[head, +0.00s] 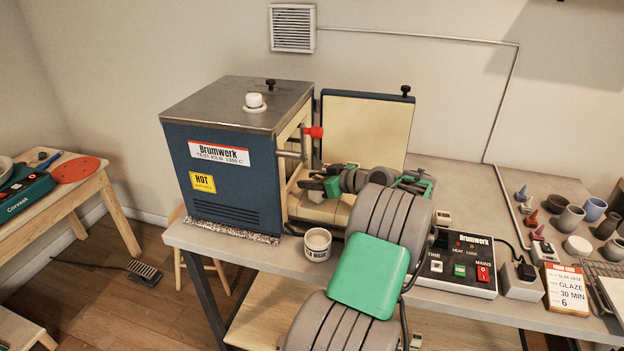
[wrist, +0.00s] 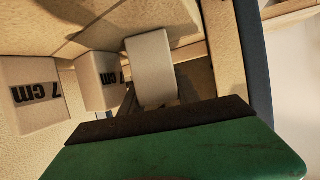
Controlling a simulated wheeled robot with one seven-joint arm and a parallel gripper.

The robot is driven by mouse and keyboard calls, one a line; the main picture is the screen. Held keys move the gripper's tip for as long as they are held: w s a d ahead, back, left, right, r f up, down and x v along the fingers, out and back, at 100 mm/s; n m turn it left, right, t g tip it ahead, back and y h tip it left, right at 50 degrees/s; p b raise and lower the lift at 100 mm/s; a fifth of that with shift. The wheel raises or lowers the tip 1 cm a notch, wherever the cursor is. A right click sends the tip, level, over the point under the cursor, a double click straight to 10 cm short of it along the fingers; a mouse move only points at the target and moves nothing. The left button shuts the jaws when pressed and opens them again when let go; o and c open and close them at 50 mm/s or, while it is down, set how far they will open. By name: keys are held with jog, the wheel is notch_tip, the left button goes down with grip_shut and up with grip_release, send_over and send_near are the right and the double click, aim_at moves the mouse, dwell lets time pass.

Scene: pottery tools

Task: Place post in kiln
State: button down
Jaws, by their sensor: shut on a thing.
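The blue kiln (head: 228,180) stands on the bench with its door (head: 365,125) swung open to the right. My gripper (head: 318,183) reaches into the kiln's open front from the right. In the wrist view, a plain pale post (wrist: 152,62) is directly beyond the green and black body of my gripper, and my gripper is shut on it. The fingertips are mostly hidden there. Two other pale posts marked "7 cm" stand to its left, a nearer one (wrist: 38,98) and a farther one (wrist: 103,80). I cannot tell whether the held post touches the kiln floor.
A small pale labelled pot (head: 318,243) stands by the kiln's front corner. The control box (head: 460,265) is right of my arm. Several cups and cones crowd the bench's right end, near a firing card (head: 566,290).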

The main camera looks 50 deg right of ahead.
jog(key=c, duration=1.2)
grip_release()
jog(key=shift+o, duration=0.2)
jog(key=shift+r, duration=0.1)
jog(key=shift+s, duration=0.3)
jog(key=b+v, duration=0.1)
jog(key=v, duration=1)
jog(key=shift+s+r, duration=0.15)
jog(key=shift+r, duration=0.05)
